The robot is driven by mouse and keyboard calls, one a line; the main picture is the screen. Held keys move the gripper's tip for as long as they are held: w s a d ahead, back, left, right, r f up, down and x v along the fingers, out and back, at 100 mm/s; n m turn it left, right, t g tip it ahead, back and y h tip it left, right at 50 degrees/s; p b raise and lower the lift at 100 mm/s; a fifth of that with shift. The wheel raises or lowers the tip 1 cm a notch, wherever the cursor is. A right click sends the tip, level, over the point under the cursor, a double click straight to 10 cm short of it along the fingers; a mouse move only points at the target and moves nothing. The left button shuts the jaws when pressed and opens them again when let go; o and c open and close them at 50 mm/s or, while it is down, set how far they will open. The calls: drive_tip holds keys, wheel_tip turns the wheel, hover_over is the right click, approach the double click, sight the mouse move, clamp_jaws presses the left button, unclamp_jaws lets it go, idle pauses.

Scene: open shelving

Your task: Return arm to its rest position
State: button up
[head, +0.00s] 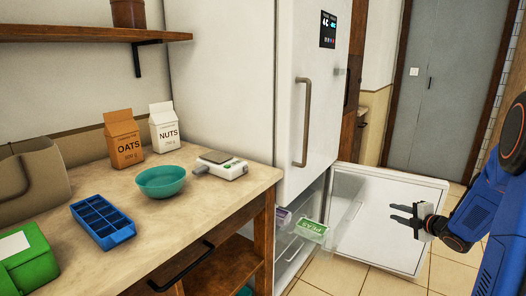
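My arm (480,210) comes in from the right edge, blue with dark joints. My gripper (402,214) points left, with its two fingers apart and nothing between them. It is in front of the open lower freezer door (400,190), clear of the counter. No object is held.
A white fridge (235,90) has its upper door shut and lower door open, with a PEAS packet (312,230) in the freezer drawer. The wooden counter (180,215) bears an OATS carton (124,140), NUTS carton (163,128), teal bowl (160,182) and blue ice tray (102,222).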

drive_tip(key=s+a+r+m+g+h, duration=0.3)
drive_tip(key=s+a+r+m+h, duration=0.35)
drive_tip(key=s+r+m, duration=0.5)
drive_tip(key=s+a+f+m+g+y, duration=0.1)
drive_tip(key=s+a, duration=0.4)
drive_tip(key=s, duration=0.5)
drive_tip(key=s+a+f+m+g+y, duration=0.1)
drive_tip(key=s+a+m+g, duration=0.2)
drive_tip(key=s, duration=0.8)
drive_tip(key=s+a+f+m+g+y, duration=0.1)
drive_tip(key=s+a+m+g, duration=0.1)
drive_tip(key=s+a+m, duration=0.3)
drive_tip(key=s+a, duration=0.4)
drive_tip(key=s, duration=0.1)
drive_tip(key=shift+s+a+m, duration=0.2)
drive_tip(key=shift+m, duration=0.15)
